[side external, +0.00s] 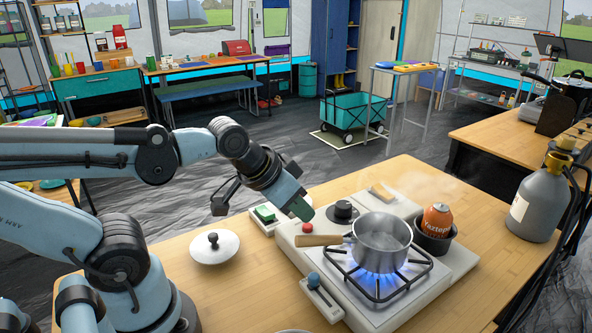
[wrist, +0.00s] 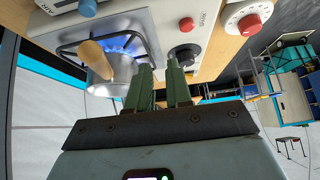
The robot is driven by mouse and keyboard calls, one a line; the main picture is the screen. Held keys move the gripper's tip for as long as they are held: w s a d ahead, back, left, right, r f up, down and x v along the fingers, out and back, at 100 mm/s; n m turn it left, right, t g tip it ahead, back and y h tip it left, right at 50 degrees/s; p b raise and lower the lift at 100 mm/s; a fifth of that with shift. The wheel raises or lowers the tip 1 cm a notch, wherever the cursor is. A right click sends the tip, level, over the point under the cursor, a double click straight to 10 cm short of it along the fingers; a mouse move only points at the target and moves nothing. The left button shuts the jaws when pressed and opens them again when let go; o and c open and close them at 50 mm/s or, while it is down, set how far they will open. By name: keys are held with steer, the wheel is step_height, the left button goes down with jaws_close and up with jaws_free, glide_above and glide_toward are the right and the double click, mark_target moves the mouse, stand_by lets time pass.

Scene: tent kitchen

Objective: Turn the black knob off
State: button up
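The black knob (side external: 342,210) stands on the stove top (side external: 290,235), behind the pot handle. In the wrist view the black knob (wrist: 186,54) is just beyond my fingertips, and one finger partly overlaps it. My gripper (side external: 299,208) is above the stove's left side in the side view, to the left of the black knob and apart from it. In the wrist view the two green fingers of my gripper (wrist: 160,72) are apart with nothing visible between them. Blue flame (side external: 361,279) burns under the pot (side external: 382,244).
A red knob (side external: 308,227) and a blue knob (side external: 314,280) are on the stove. The pot's wooden handle (side external: 318,240) points left. A lid (side external: 214,247) lies left of the stove. An orange canister (side external: 437,220) and grey gas bottle (side external: 537,205) stand to the right.

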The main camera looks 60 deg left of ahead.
steer(key=o, duration=0.8)
step_height(320, 180, up, 9)
steer(key=shift+r, duration=0.2)
steer(key=shift+o, duration=0.2)
steer(key=n+g, duration=0.7)
steer(key=n, duration=0.5)
glide_above(343, 205)
step_height(343, 205, down, 4)
step_height(343, 205, down, 13)
steer(key=shift+r, duration=0.1)
steer(key=shift+c, duration=0.3)
steer(key=c, duration=1)
